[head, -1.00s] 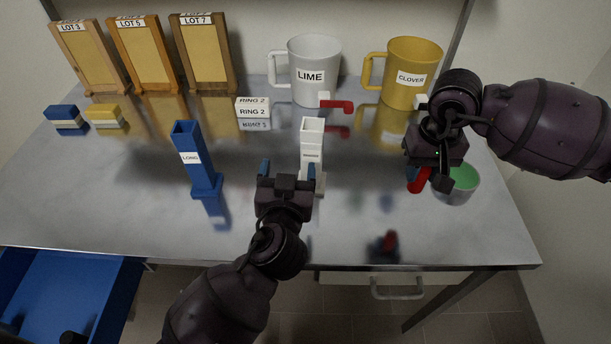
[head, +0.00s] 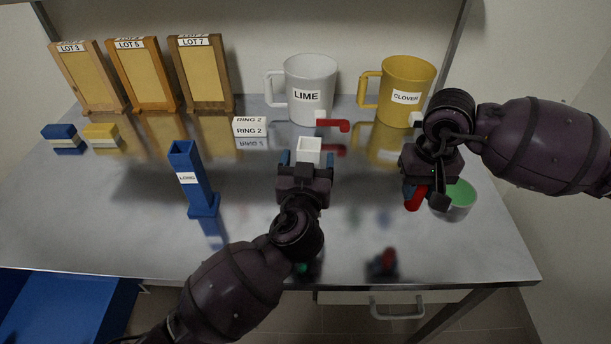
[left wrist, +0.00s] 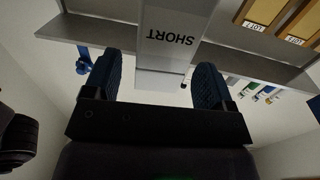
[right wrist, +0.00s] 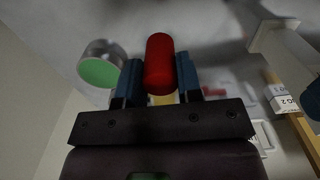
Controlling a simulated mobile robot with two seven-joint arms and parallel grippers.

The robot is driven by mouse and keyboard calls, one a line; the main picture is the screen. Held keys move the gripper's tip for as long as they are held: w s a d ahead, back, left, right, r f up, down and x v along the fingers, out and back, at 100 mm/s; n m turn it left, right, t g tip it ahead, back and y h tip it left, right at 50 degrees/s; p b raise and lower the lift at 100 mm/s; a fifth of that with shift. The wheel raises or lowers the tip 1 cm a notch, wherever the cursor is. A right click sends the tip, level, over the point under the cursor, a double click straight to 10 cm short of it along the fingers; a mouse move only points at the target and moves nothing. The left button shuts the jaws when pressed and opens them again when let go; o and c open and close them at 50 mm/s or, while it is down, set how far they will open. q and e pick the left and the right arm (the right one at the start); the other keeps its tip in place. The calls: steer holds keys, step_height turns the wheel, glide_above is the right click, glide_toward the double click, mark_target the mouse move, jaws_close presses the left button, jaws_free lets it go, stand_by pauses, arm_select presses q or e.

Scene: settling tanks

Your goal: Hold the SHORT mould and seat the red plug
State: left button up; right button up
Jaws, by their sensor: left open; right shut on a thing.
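The white SHORT mould (head: 309,147) stands upright on the steel table, mostly hidden behind my left gripper in the head view. Its SHORT label (left wrist: 171,37) shows in the left wrist view. My left gripper (head: 307,162) is open, with its blue fingers on either side of the mould; I cannot tell whether they touch it. My right gripper (right wrist: 160,78) is shut on the red plug (right wrist: 159,60). The plug (head: 414,199) hangs below that gripper in the head view, above the table and right of the mould.
The blue LONG mould (head: 190,178) stands to the left. A metal cup with green inside (head: 459,197) is close by my right gripper.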

mark_target(309, 148)
arm_select(q)
steer(key=shift+w+d, duration=0.15)
steer(key=shift+w, duration=1.35)
steer(key=shift+c, duration=0.2)
steer(key=c, duration=1.1)
steer(key=shift+o, duration=0.2)
